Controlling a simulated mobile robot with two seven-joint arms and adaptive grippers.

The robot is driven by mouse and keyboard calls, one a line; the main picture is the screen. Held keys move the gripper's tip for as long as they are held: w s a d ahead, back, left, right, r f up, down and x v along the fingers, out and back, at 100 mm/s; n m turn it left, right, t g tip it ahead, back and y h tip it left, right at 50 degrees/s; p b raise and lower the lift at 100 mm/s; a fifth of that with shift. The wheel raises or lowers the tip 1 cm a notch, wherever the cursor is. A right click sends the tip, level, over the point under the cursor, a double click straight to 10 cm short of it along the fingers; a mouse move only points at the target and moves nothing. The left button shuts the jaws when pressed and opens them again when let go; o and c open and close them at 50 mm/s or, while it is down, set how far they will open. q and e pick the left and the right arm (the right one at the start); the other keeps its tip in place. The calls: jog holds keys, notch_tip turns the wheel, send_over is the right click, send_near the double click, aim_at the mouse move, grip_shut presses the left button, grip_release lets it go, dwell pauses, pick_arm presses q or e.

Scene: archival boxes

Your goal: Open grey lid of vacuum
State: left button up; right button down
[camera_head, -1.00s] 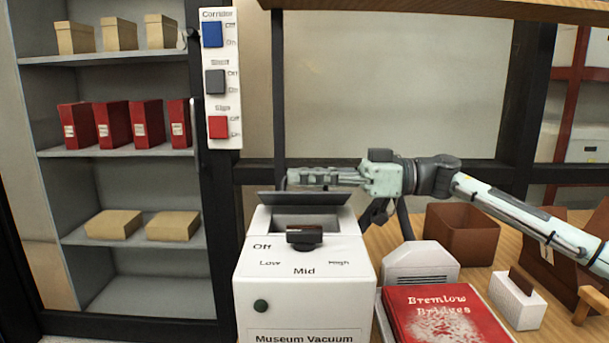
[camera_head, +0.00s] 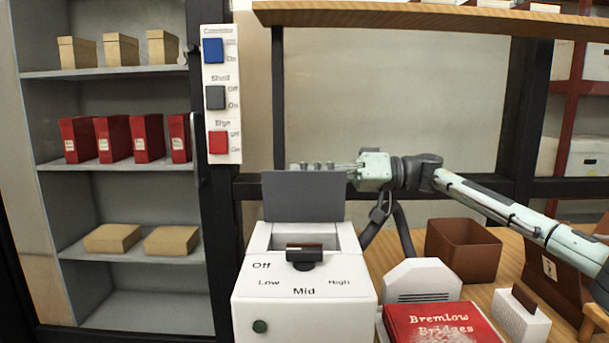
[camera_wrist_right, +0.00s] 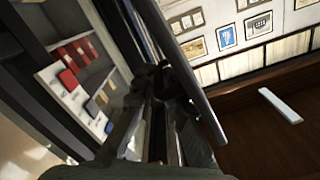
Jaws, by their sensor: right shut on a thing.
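The white vacuum (camera_head: 304,290) stands on the table at the middle of the head view, with a dark selector knob (camera_head: 304,256) on its sloped top. Its grey lid (camera_head: 303,196) stands raised at the back, nearly upright, above a recess (camera_head: 302,238) in the top. My right gripper (camera_head: 312,168) is just behind the lid's upper edge, partly hidden by it, and is shut on the lid. In the right wrist view, the lid shows as a dark slanting panel (camera_wrist_right: 182,60) close to the fingers (camera_wrist_right: 160,105). My left gripper is not in view.
A red book (camera_head: 440,325), a white slotted box (camera_head: 422,281), a brown bin (camera_head: 463,250) and a small white block (camera_head: 520,315) are on the table to the right. A switch panel (camera_head: 221,90) and shelving (camera_head: 110,165) stand left. A wooden shelf (camera_head: 430,18) hangs above.

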jog(key=shift+w+f, duration=0.6)
jog(key=shift+f, duration=0.3)
jog(key=c, duration=1.6)
grip_release()
jog(key=shift+f, duration=0.1)
jog(key=shift+c, duration=0.2)
jog(key=d+r, duration=0.1)
jog(key=d, duration=1.1)
